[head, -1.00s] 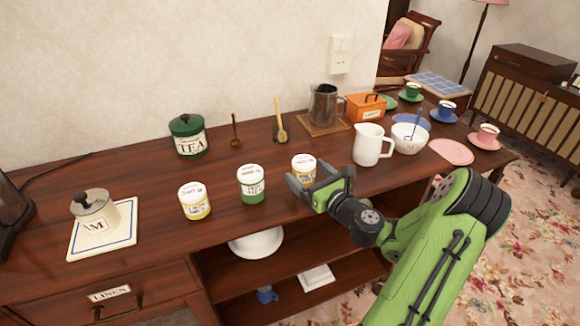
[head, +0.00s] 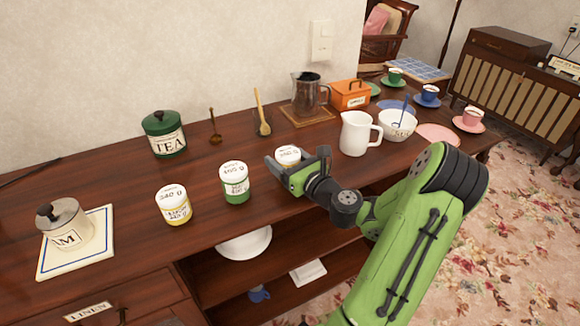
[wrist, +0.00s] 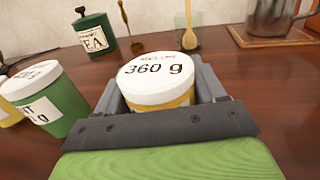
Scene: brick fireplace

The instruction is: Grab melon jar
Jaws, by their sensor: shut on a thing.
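A small jar (head: 288,154) with a white lid marked "360 g" and a yellow-orange band is between the fingers of my gripper (head: 296,162), which is shut on it. In the wrist view this jar (wrist: 157,78) stands upright between the two grey fingers. The green jar also shows in the wrist view (wrist: 48,108). I cannot tell whether the held jar is off the wood.
The wooden sideboard (head: 110,185) carries a green tea tin (head: 164,137), wooden spoons, a glass jug (head: 307,95), an orange box (head: 349,97), a white pitcher (head: 356,135) and a bowl (head: 397,125). An M canister (head: 68,228) stands far left. Open shelves lie below.

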